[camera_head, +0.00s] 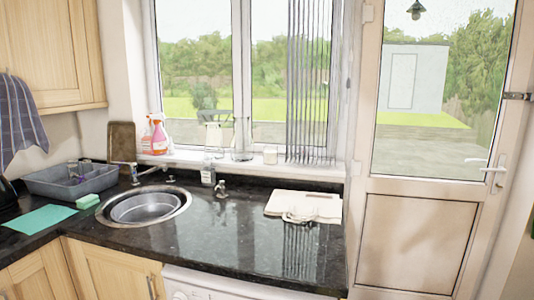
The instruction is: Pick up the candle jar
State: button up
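A small pale, cream-coloured jar (270,155) stands upright on the windowsill, left of the dark vertical blind strips. It looks like the candle jar, though it is too small to make out a label or wick. A clear glass (242,152) stands just left of it on the sill. My gripper is not in view, so its state does not show.
The black counter (240,240) is mostly clear in front. It holds a round sink (150,207), a small bottle (208,174), a grey basin (72,180) and a pale board (303,206) with a whitish item on it. Spray bottles (157,136) stand left on the sill.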

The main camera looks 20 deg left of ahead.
aim_at(269, 152)
jog(key=i+l+u, duration=0.1)
jog(key=i, duration=0.4)
jog(key=i+l+u, duration=0.15)
jog(key=i, duration=0.35)
jog(key=i+l+u, duration=0.1)
jog(key=i+l, duration=0.2)
jog(key=i, duration=0.15)
jog(key=i+l+u, duration=0.15)
jog(key=i, duration=0.35)
jog(key=l, duration=0.1)
